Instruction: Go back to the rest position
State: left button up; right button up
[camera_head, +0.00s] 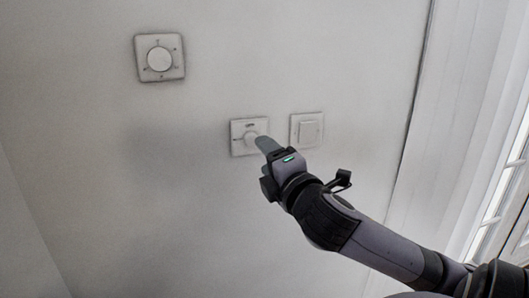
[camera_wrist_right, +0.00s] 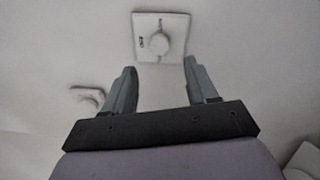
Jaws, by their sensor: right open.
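My right gripper (camera_head: 262,143) reaches up from the lower right toward the wall, with its fingertips in front of a square white plate with a round knob (camera_head: 237,137). In the right wrist view, my right gripper (camera_wrist_right: 159,80) is open with nothing between its two fingers. The knob plate (camera_wrist_right: 150,22) lies beyond the fingertips there, and the knob appears apart from both fingers. In the head view the fingers partly cover the plate, so contact cannot be told from there. My left gripper is not in view.
A round dial on a square plate (camera_head: 159,58) is on the wall at the upper left. A white rocker switch (camera_head: 307,129) sits just right of the knob plate. A window with a white frame (camera_head: 505,170) is at the far right. The wall at left is bare.

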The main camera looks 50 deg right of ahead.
jog(key=shift+f, duration=0.1)
dwell(0.6)
jog(key=a+f+m+g+y, duration=0.2)
jog(key=a+f+m+y, duration=0.1)
jog(key=f, duration=0.9)
jog(key=a+f+m+g+y, duration=0.2)
jog(key=a+f, duration=0.1)
jog(key=f, duration=0.8)
jog(key=s+a+f+m+g+y, duration=0.1)
jog(key=s+a+f+m, duration=0.3)
jog(key=f, duration=0.5)
jog(key=s+a+f+m+g+y, duration=0.1)
jog(key=s+a+f+m+y, duration=0.2)
jog(key=s+a+f, duration=0.5)
jog(key=shift+s+a+f+m+g, duration=0.4)
jog(key=shift+a+f+m, duration=0.1)
jog(key=shift+f+m, duration=0.45)
